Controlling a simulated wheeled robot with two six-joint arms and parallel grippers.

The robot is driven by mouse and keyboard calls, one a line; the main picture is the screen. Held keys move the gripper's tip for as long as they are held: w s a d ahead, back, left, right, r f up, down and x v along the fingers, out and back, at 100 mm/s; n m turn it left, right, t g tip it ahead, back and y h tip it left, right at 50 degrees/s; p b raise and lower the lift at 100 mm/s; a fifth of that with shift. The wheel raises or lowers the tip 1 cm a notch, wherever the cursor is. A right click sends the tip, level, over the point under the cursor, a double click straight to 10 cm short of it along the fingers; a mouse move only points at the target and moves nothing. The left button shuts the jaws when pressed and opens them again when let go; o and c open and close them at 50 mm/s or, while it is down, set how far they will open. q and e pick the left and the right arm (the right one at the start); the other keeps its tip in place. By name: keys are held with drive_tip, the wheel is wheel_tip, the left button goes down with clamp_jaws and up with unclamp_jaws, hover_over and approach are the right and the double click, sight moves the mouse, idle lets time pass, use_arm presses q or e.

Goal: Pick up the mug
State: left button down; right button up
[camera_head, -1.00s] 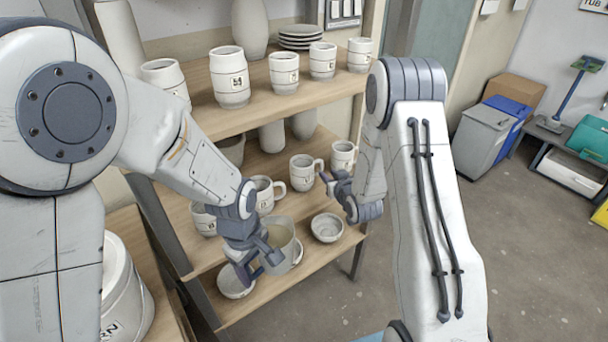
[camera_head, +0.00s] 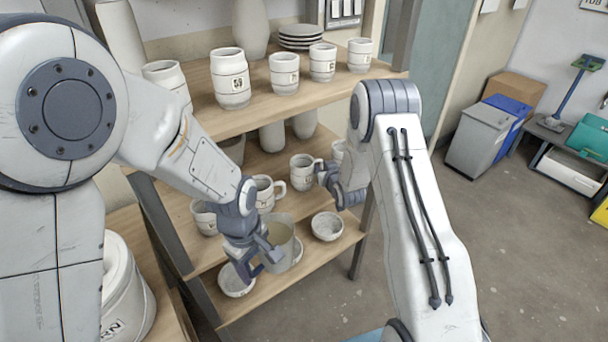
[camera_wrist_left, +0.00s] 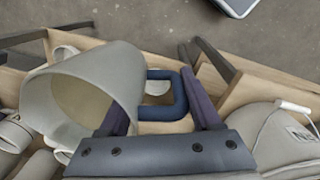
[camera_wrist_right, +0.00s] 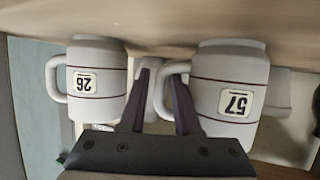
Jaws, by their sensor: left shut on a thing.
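A white mug marked 57 (camera_wrist_right: 232,95) stands on the middle shelf, and in the head view it is the mug (camera_head: 302,168) left of my right gripper (camera_head: 328,175). In the right wrist view, the picture is upside down and my right gripper (camera_wrist_right: 162,78) has its fingers apart at the mug's handle; one finger overlaps the handle. Contact cannot be told. A second mug marked 26 (camera_wrist_right: 97,80) stands beside it. My left gripper (camera_head: 268,262) is shut on the blue handle (camera_wrist_left: 172,96) of a beige jug (camera_head: 280,240), also in the left wrist view (camera_wrist_left: 85,95).
More mugs stand on the middle shelf, one with its handle to the right (camera_head: 265,192). Small bowls (camera_head: 327,226) stand on the lower shelf. Cups (camera_head: 230,78) and stacked plates (camera_head: 300,37) fill the top shelf. Open floor lies right of the shelf.

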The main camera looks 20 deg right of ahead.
clamp_jaws()
drive_tip(key=shift+r, duration=0.1)
idle(1.2)
